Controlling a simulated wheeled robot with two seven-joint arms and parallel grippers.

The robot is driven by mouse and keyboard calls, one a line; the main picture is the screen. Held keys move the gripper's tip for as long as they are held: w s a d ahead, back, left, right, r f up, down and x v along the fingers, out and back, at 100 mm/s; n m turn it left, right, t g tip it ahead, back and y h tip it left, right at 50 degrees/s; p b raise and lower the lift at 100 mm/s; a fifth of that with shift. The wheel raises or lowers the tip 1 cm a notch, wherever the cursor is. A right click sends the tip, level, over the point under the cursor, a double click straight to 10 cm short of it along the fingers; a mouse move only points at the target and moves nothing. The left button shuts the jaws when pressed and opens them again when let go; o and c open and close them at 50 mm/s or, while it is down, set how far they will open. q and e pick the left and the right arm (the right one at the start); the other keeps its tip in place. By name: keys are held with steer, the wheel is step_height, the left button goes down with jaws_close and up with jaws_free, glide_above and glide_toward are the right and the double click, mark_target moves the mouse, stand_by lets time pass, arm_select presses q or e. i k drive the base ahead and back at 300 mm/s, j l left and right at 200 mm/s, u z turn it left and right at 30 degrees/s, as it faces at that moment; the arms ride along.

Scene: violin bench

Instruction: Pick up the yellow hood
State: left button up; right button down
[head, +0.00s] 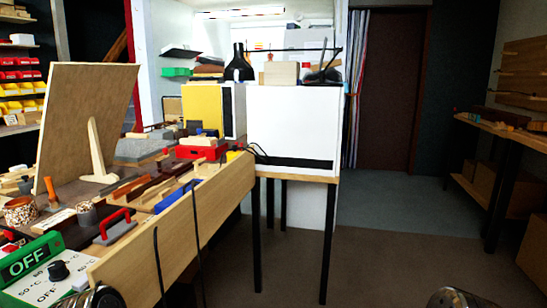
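A yellow, box-like piece with a flat yellow face (204,106) stands at the far end of the bench, left of a white cabinet. It is the only large yellow thing near the bench, but I cannot tell for sure that it is the hood. Small items in front hide its lower edge. Rounded metallic parts of my arms show at the bottom left and bottom right edges. No gripper fingers show, and nothing of mine is near the yellow piece.
The wooden bench (190,226) is crowded with tools, blocks and a propped brown board (85,110). A green OFF panel (35,262) is at its near left end. The white cabinet (290,122) stands on a black-legged table. Brown floor (400,235) is clear to the right.

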mark_target(230, 155)
steer(key=i+l+z, duration=0.15)
steer(key=i, duration=0.75)
steer(key=j, duration=0.05)
